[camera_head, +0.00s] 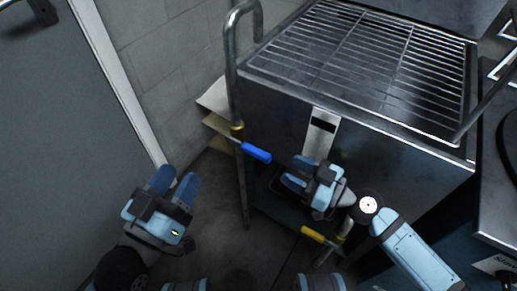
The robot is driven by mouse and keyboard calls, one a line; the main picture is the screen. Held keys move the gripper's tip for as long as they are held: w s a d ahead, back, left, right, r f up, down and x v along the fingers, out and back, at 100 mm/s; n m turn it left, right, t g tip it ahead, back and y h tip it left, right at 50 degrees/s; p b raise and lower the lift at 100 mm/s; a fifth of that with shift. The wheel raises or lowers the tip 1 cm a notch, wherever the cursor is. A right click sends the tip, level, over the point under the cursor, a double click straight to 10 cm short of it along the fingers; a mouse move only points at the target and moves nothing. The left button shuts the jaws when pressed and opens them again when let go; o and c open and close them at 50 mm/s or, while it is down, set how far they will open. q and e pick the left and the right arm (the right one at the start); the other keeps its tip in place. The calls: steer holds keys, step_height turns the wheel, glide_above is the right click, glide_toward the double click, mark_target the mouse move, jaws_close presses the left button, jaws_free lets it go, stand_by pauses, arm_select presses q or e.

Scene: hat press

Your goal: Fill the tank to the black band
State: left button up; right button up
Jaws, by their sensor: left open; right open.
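The tank is a dark metal box (395,150) with a wire grille (370,60) on top. A pale upright plate (320,136) on its front carries a black band (323,125); I cannot make out a water level. A metal pipe (231,75) bends down at its left corner, with a blue lever (256,152) pointing right. A yellow lever (313,233) sits low in front, on a short pipe. My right gripper (294,171) is open and empty in front of the tank, just right of the blue lever. My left gripper (174,183) is open and empty, further left.
A grey door-like panel (60,130) with a pale edge fills the left. A block wall (175,70) stands behind, with flat brown boards (215,110) beside the pipe. Another metal unit (497,200) stands close at the right. Dark floor (215,220) is free between my grippers.

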mark_target(242, 145)
steer(key=p+x, duration=0.1)
steer(key=x, duration=0.9)
steer(key=shift+c, duration=0.2)
steer(key=shift+p, duration=0.3)
jaws_close()
